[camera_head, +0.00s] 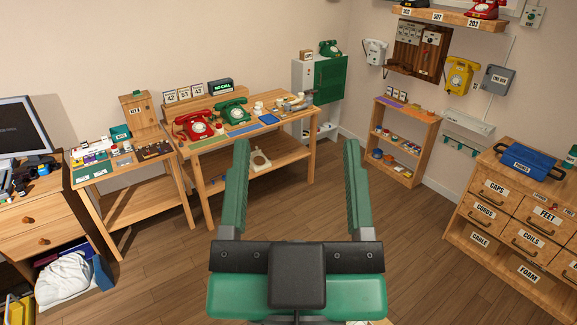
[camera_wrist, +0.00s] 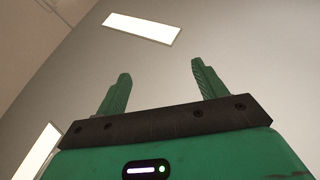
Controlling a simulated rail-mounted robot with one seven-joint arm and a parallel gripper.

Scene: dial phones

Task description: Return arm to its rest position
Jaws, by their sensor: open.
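My gripper (camera_head: 297,190) is in the lower middle of the head view, raised with its two green fingers spread wide apart. Nothing is between the fingers. The wrist view also shows my gripper (camera_wrist: 160,88), open and empty, with only the wall, ceiling and lit panels (camera_wrist: 142,28) behind it. It touches nothing in either view.
A wooden table (camera_head: 205,160) with a red phone (camera_head: 193,126) and a green phone (camera_head: 232,111) stands beyond my gripper. A low shelf (camera_head: 408,120) and a drawer cabinet (camera_head: 480,238) stand at right. A desk (camera_head: 38,210) is at left. The wooden floor (camera_head: 160,270) between is clear.

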